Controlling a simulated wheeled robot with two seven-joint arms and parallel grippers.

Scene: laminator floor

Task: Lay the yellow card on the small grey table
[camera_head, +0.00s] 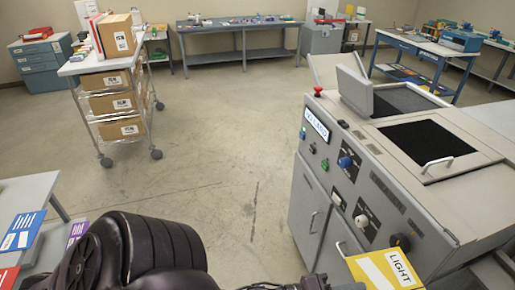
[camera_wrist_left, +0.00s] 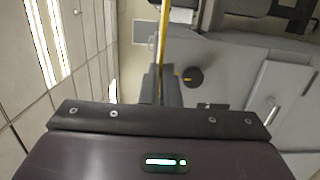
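The yellow card (camera_head: 388,270), with a white label reading LIGHT, is at the bottom right of the head view, in front of the laminator. In the left wrist view the card (camera_wrist_left: 162,40) shows edge-on as a thin yellow strip between the fingers of my left gripper (camera_wrist_left: 162,75). The gripper is shut on it and holds it off any surface. In the head view only part of this gripper shows at the bottom edge. A grey table (camera_head: 28,192) is cut off at the left edge; I cannot tell if it is the small one. My right gripper is out of view.
The grey laminator (camera_head: 440,205) with knobs and a red button fills the right. A blue card (camera_head: 22,232), a purple card (camera_head: 76,232) and a red card (camera_head: 8,277) are at lower left. A trolley (camera_head: 92,65) with boxes stands behind. The middle floor is clear.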

